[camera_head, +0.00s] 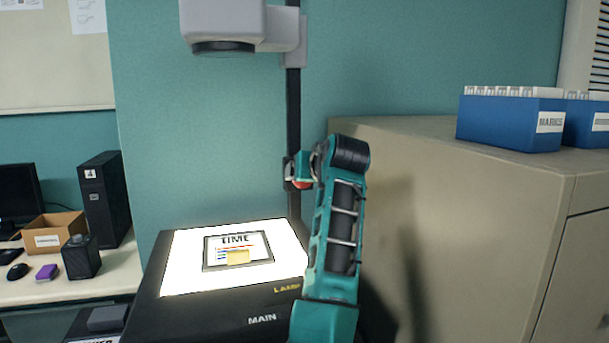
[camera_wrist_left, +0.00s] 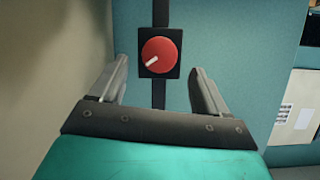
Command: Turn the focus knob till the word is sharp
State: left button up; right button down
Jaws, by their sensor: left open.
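The red focus knob (camera_wrist_left: 160,55) has a white pointer line aimed down and left in the left wrist view. It sits on a black plate on the dark post (camera_head: 293,95). In the head view the red knob (camera_head: 302,185) is mostly hidden by my left gripper (camera_head: 300,168). My left gripper is open and empty, with its fingers on either side of the knob in the wrist view; I cannot tell whether they touch it. A framed sheet (camera_head: 237,263) with the word TIME lies on the lit projector stage (camera_head: 185,265). No projected word is in view. My right gripper is not in view.
The grey projector head (camera_head: 222,25) hangs above the stage. A beige cabinet (camera_head: 450,190) with blue boxes (camera_head: 505,122) stands close on the right. A desk (camera_head: 110,280) with a black tower (camera_head: 104,200) and an open carton (camera_head: 50,235) is at left.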

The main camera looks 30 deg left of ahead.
pick_arm(q)
jog(key=shift+x, duration=2.25)
jog(key=c, duration=1)
jog(key=m+g+y, duration=0.1)
jog(key=m, duration=0.1)
jog(key=m+g+y, duration=0.1)
jog(key=shift+w+d+m, duration=0.15)
jog(key=shift+m, duration=0.25)
jog(key=shift+c, duration=0.2)
jog(key=o, duration=1)
jog(key=shift+o, duration=0.2)
jog(key=b+v, duration=0.1)
jog(key=v, duration=1.2)
